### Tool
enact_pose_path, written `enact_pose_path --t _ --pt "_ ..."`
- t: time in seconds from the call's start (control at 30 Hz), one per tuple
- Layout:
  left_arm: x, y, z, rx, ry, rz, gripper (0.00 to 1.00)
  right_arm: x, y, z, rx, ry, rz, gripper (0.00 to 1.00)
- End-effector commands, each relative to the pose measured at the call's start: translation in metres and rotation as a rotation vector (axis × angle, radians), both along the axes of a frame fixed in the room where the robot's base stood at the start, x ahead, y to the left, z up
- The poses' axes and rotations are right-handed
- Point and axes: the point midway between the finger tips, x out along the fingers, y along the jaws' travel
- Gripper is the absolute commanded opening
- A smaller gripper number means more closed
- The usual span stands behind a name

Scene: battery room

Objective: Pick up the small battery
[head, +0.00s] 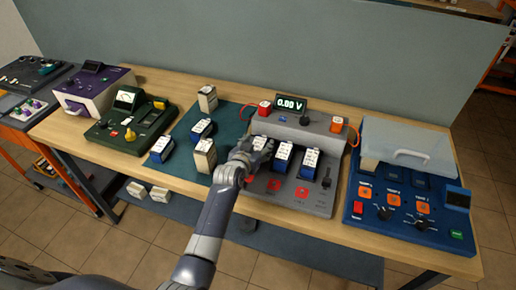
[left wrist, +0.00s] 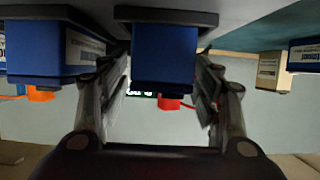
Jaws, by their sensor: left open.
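Several batteries are in view, and I cannot tell for sure which is the task's small one. Three blue batteries with white labelled tops, left (head: 260,143), middle (head: 283,157) and right (head: 309,163), stand in the slots of a grey tester (head: 302,134). My left gripper (head: 248,157) is open at the left one and partly covers it. The left wrist view appears upside down; a blue battery (left wrist: 165,55) shows between the spread fingers (left wrist: 163,100), with gaps beside it. My right gripper is not in view.
A teal mat (head: 182,157) left of the tester holds blue batteries (head: 161,148) (head: 201,130) and beige ones (head: 205,155) (head: 207,97). A blue charger with a clear lid (head: 410,140) stands right. A green meter (head: 130,125) and purple unit (head: 95,93) stand left.

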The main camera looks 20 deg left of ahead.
Motion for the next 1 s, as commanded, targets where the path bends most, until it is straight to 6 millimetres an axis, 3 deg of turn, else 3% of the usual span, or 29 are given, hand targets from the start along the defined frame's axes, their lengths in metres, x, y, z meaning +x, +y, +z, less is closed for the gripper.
enact_pose_path --t 0.37,0.63,1.0 --pt "0.0062 0.0001 -0.0027 0.000 0.000 0.001 0.59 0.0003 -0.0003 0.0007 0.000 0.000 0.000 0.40" --pt "0.0060 0.0001 -0.0027 0.000 0.000 0.000 0.00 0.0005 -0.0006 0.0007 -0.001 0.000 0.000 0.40" --pt "0.0072 0.0001 0.0022 0.000 -0.008 0.001 0.00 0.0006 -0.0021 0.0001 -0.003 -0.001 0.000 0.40"
